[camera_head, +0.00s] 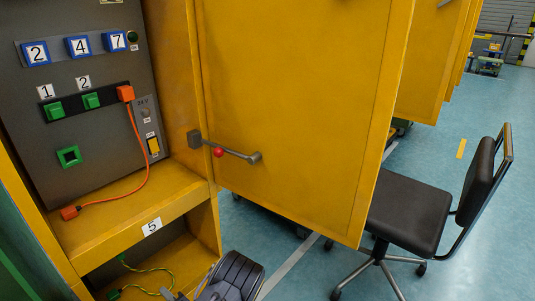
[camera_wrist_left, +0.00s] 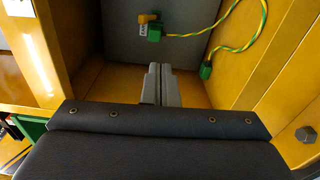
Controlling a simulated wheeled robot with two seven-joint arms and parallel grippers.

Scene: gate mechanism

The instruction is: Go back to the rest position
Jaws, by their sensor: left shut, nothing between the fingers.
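My left arm comes in at the bottom of the head view. Its left gripper (camera_head: 172,295) shows only in part at the lower edge, in front of the lower compartment of the yellow cabinet (camera_head: 150,208). In the left wrist view the two grey fingers (camera_wrist_left: 161,84) are together, with nothing between them. They point into the yellow compartment, toward its grey back wall (camera_wrist_left: 185,55). My right gripper is in neither view.
The open yellow door (camera_head: 300,110) with a red-knobbed latch bar (camera_head: 218,152) stands right of the panel. A green-yellow cable (camera_head: 150,269) with green plugs lies in the lower compartment. An orange cable (camera_head: 140,165) hangs above. A black chair (camera_head: 408,212) stands at right.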

